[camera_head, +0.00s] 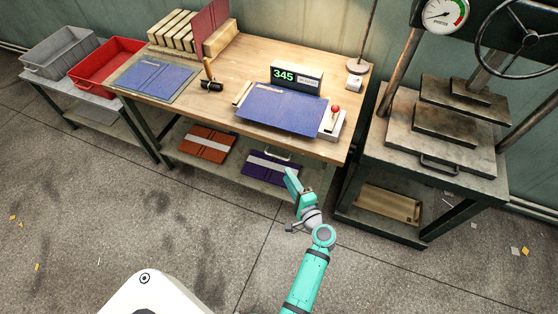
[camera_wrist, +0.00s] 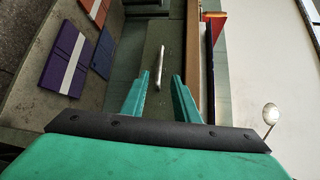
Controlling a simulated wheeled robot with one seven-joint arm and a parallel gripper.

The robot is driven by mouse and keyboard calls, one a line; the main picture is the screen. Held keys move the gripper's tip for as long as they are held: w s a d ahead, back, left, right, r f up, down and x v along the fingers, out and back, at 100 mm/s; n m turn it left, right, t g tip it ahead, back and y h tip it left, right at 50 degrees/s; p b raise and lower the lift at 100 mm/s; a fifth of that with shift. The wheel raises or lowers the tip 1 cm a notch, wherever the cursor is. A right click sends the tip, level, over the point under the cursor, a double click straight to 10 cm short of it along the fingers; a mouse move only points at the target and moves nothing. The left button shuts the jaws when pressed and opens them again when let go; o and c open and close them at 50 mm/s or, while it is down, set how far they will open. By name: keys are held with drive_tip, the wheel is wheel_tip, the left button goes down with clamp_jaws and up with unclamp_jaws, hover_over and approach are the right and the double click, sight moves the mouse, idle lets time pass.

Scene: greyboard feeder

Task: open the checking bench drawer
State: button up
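The checking bench (camera_head: 215,100) has a wooden top and a dark frame. Its drawer sits under the front edge of the top. The drawer handle (camera_head: 272,154) is a pale bar, partly hidden by the bench edge in the head view. In the wrist view the handle (camera_wrist: 159,67) stands out from the grey-green drawer front (camera_wrist: 148,40), which looks shut. My teal gripper (camera_head: 290,178) is in front of the bench, just below and right of the handle. In the wrist view my gripper (camera_wrist: 159,78) is open and empty, its fingers to either side of the handle's near end, not closed on it.
Orange (camera_head: 206,144) and purple (camera_head: 272,175) bundles lie on the lower shelf. A blue board (camera_head: 282,109), a display (camera_head: 297,76) and a red-button box (camera_head: 333,120) are on top. A press (camera_head: 440,140) stands right; grey and red bins (camera_head: 105,65) stand left.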

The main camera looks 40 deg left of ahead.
sight(278, 158)
drive_tip(key=x, duration=1)
drive_tip(key=shift+s, duration=0.1)
clamp_jaws()
